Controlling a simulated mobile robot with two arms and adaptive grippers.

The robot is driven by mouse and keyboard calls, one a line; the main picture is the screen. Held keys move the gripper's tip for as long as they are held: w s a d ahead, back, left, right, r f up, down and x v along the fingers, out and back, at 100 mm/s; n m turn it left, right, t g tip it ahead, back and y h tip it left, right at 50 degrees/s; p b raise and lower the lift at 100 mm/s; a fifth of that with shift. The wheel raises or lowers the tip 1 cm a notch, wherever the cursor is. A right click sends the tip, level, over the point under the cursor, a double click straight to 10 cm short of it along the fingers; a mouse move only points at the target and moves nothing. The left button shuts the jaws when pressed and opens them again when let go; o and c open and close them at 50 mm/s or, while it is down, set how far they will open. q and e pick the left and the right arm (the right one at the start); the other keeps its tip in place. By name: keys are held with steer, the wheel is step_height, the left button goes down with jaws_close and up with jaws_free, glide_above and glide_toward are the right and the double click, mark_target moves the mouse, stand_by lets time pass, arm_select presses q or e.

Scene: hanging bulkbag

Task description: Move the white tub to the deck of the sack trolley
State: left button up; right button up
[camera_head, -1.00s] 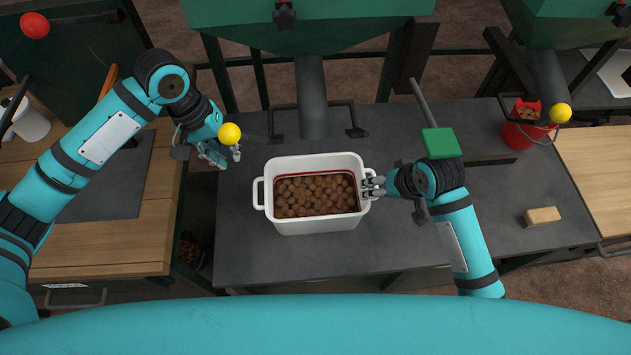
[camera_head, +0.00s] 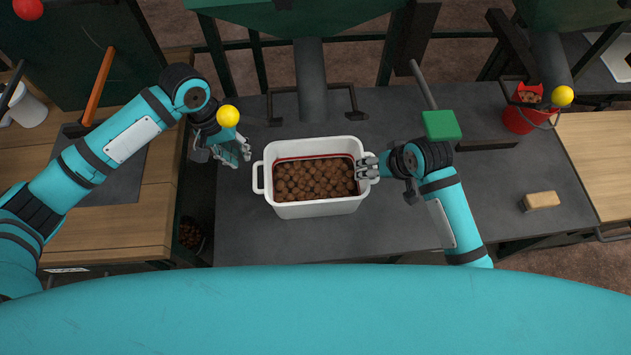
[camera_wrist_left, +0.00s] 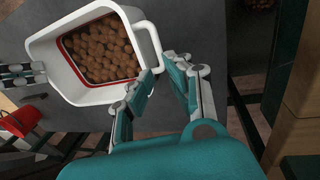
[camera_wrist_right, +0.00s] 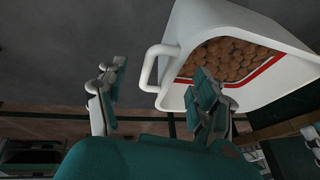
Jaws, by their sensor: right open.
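The white tub (camera_head: 317,208) holds many brown round pieces and has a handle on each short side. It stands on the dark grey bench, and a red line runs inside its rim. My left gripper (camera_head: 240,150) is open and empty, just beyond and left of the tub's left handle (camera_head: 257,178); in the left wrist view its fingers (camera_wrist_left: 165,85) are apart near that handle (camera_wrist_left: 151,45). My right gripper (camera_head: 366,167) is at the right handle; in the right wrist view its fingers (camera_wrist_right: 155,95) are open, with the handle (camera_wrist_right: 150,68) between them in the picture. I cannot make out the sack trolley.
The dark grey bench (camera_head: 300,244) is clear in front of the tub. A chute pipe (camera_head: 310,80) comes down behind it. A red bucket (camera_head: 520,120), a tan block (camera_head: 541,201) and a green-topped tool (camera_head: 441,125) are at right. A wooden counter (camera_head: 110,237) is at left.

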mark_target(254, 173)
arm_select(q)
steer(key=f, duration=0.3)
steer(key=d+f, duration=0.1)
steer(key=f, duration=0.5)
steer(key=shift+w+d+f, duration=0.1)
steer(key=shift+d, duration=0.3)
arm_select(e)
steer(key=x, duration=0.4)
arm_select(q)
jaws_close()
arm_select(e)
steer(key=c, duration=0.4)
jaws_close()
steer(key=shift+w+r, duration=0.1)
